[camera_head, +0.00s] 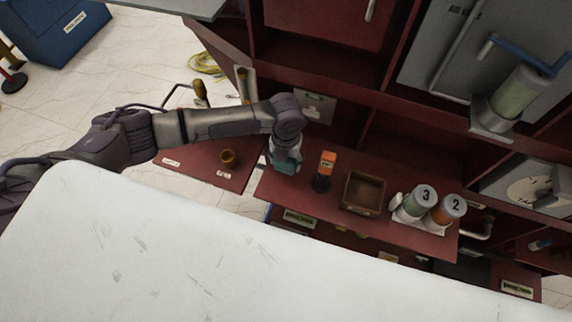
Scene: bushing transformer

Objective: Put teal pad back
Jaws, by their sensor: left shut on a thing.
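My left arm comes in from the left and reaches over the dark red shelf (405,232). My left gripper (286,164) points down and is shut on the teal pad (286,166), at the left end of the shelf. The gripper largely covers the pad. I cannot tell whether the pad touches the shelf surface. My right gripper is not in view.
An orange and black item (325,171) stands just right of the teal pad. Further right are a brown open box (364,193) and canisters marked 3 (421,199) and 2 (448,209). A large white surface (180,255) fills the foreground.

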